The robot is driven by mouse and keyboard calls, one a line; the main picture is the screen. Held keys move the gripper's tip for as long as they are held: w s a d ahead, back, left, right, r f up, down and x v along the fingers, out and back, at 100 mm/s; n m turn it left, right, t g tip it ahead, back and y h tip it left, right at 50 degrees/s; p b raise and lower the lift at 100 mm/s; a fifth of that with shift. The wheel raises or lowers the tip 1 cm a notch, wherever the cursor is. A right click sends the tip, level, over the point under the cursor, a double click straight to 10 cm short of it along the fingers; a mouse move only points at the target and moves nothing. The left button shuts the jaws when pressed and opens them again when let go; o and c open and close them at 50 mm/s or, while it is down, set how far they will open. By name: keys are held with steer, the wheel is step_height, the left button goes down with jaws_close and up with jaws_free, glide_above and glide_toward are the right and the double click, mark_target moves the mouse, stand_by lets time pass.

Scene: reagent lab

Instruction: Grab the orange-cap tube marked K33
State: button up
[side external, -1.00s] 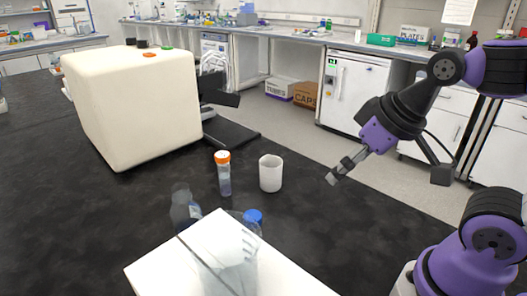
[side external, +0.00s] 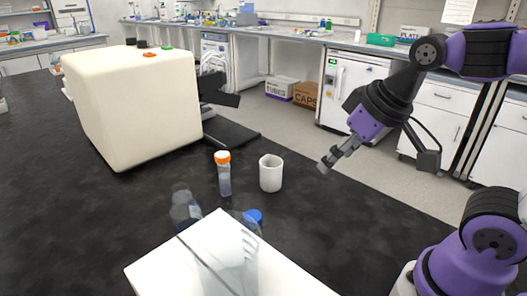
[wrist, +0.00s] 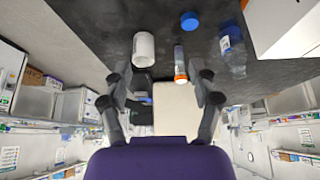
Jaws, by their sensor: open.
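An orange-cap tube (side external: 223,175) stands upright on the black bench, left of a white beaker. In the wrist view the tube (wrist: 180,62) shows between and beyond my fingers, its orange cap toward me. Its marking is too small to read. My gripper (side external: 325,165) is to the right of the tube and the beaker, in the air and apart from both. In the wrist view my gripper (wrist: 163,85) has its two fingers spread, with nothing held.
The white beaker (side external: 270,173) stands close to the tube. A clear bottle (side external: 185,210), a blue cap (side external: 253,217) and a white box (side external: 190,262) are nearer the camera. A large cream box-shaped machine (side external: 130,105) stands behind left. Bare bench lies right of the beaker.

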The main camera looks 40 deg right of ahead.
steer(key=w+r, duration=0.2)
steer(key=w, duration=0.5)
steer(key=m+g+h, duration=0.1)
steer(key=m, duration=0.2)
glide_toward(224, 172)
steer(key=x, duration=0.5)
steer(key=shift+w+d, duration=0.4)
steer(key=shift+w, duration=0.1)
steer(key=x, duration=0.6)
steer(key=shift+s+f, duration=0.1)
steer(key=c, duration=0.9)
steer(key=shift+o, duration=0.2)
